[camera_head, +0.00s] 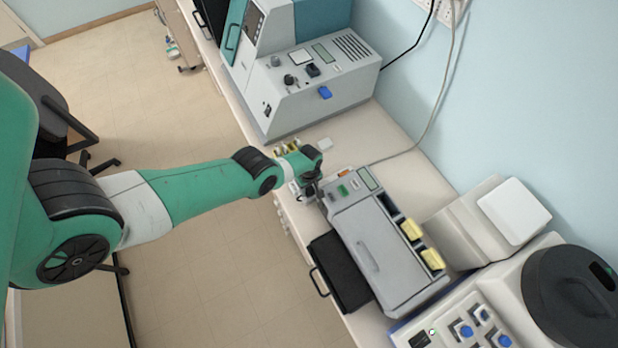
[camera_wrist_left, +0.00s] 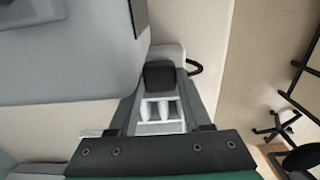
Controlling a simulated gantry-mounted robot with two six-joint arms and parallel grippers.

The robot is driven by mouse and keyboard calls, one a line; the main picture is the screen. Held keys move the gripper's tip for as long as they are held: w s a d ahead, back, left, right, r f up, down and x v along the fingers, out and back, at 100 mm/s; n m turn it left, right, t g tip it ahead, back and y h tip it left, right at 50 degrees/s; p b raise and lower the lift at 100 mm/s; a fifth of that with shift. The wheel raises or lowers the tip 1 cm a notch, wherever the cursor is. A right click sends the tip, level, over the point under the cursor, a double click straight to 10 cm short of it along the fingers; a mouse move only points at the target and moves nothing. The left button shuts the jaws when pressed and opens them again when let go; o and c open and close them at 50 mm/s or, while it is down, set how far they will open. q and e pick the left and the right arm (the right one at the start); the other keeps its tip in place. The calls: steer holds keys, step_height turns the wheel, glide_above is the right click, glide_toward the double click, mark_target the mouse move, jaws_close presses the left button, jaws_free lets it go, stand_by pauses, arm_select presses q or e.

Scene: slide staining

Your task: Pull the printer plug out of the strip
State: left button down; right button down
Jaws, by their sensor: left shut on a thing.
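The white power strip (camera_head: 446,11) is on the wall at the top edge of the head view and is cut off there. A pale cable (camera_head: 446,80) runs down from it to the grey slide printer (camera_head: 386,248) on the bench. The plug itself is too small and cropped to make out. My right gripper is not in view.
A large grey machine (camera_head: 318,88) stands further back, with a black cable (camera_head: 412,45) running to the wall. A black tray (camera_head: 340,272) juts out at the bench's front edge. A machine with a dark round lid (camera_head: 575,295) is at lower right. Bare bench (camera_head: 390,125) lies behind the printer.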

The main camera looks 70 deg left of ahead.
mark_target(309, 190)
arm_select(q)
steer(key=shift+r, duration=0.1)
steer(key=shift+r+p, duration=2.95)
steer(key=shift+p, duration=0.05)
